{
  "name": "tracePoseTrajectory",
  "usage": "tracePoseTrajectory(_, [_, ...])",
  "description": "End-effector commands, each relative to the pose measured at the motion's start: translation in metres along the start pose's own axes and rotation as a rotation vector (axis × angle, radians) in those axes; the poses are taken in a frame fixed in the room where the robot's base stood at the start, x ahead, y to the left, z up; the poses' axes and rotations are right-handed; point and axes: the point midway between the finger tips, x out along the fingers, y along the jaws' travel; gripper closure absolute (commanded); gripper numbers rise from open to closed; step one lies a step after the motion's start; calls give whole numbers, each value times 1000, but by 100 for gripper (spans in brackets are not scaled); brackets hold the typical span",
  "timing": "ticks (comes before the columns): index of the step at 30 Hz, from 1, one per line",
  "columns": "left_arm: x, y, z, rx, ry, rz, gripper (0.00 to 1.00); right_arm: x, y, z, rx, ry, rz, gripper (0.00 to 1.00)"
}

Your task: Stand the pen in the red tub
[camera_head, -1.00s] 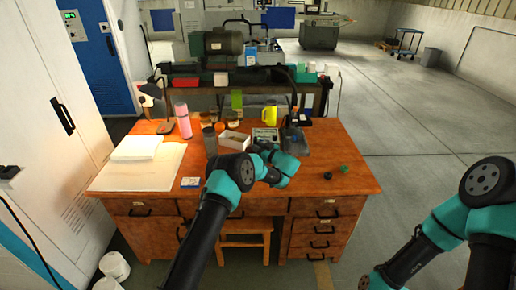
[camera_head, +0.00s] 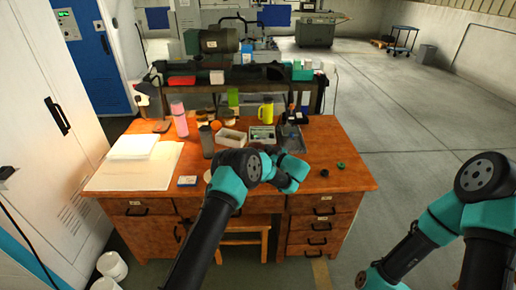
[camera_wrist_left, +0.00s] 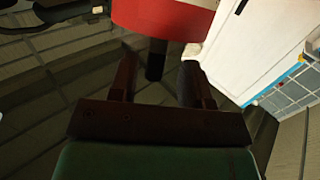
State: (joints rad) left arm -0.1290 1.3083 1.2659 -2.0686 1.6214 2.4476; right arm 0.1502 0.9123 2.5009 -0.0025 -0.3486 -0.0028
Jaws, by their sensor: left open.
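My left gripper (camera_wrist_left: 156,78) is open in the left wrist view, its dark fingers apart. I cannot pick out the pen or the tub for certain there. My right gripper is out of view.
The wooden desk (camera_head: 335,180) holds a pink bottle (camera_head: 180,120), a grey tumbler (camera_head: 207,142), a white box (camera_head: 231,137), a yellow jug (camera_head: 266,112) and a dark tray (camera_head: 292,137). White paper (camera_head: 135,175) lies left. The front right is mostly clear.

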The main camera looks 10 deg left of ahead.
Motion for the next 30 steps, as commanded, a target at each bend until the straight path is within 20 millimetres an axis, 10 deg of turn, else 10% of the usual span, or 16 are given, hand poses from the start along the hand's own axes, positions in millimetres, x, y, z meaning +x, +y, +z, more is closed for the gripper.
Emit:
tracePoseTrajectory(15, [-96, 1, 0, -1, 0, 2, 56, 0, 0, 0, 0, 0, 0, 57])
tracePoseTrajectory(30, [-110, 0, 0, -2, 1, 0, 56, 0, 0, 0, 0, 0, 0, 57])
